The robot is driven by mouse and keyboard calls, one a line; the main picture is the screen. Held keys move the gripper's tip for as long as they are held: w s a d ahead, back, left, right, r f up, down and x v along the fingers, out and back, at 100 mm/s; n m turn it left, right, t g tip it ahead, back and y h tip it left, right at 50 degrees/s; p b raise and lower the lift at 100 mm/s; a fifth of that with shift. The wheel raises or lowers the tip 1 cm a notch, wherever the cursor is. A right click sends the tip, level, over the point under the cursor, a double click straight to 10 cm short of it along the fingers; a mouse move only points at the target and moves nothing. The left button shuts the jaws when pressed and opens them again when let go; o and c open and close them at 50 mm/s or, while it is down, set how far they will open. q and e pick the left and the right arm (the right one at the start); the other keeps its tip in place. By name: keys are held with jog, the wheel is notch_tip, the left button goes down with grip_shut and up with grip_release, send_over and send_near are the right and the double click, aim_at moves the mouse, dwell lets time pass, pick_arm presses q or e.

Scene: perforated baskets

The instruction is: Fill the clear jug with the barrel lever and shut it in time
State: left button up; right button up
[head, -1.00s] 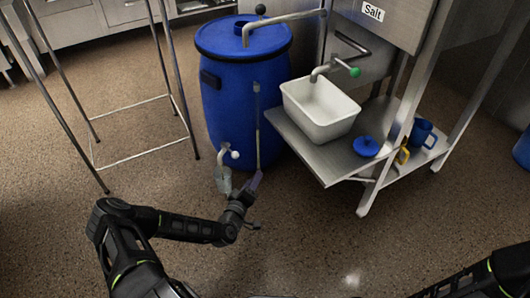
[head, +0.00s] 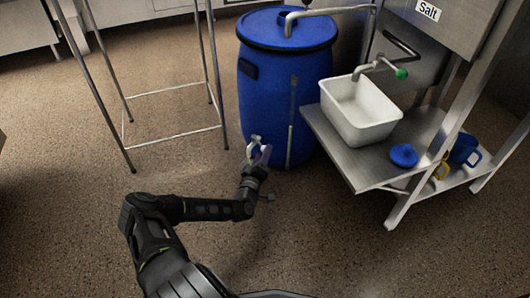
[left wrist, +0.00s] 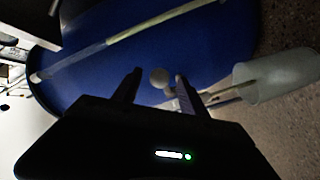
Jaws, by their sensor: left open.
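The blue barrel (head: 268,100) stands upright on the floor. Its tap, low on the front, is mostly covered by my left gripper (head: 260,156) in the head view. In the left wrist view, the lever's pale round knob (left wrist: 160,78) shows between the two open fingers of my left gripper (left wrist: 156,88), with no clear grip on it. The clear jug (left wrist: 277,78) shows at the right of that view, beside the barrel and near the tap's metal spout. Its water level cannot be made out. In the head view the jug is hidden or too blurred to tell. My right gripper is out of view.
A steel stand (head: 330,150) right of the barrel holds a white basin (head: 362,112) and a blue lid (head: 403,155). Blue (head: 464,150) and yellow mugs are on its lower shelf. A metal frame (head: 219,105) stands left. The front floor is clear.

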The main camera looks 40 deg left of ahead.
aim_at(260, 144)
pick_arm(q)
jog(key=shift+b+x, duration=0.4)
jog(key=shift+x, duration=1.15)
jog(key=shift+c, duration=0.4)
grip_shut()
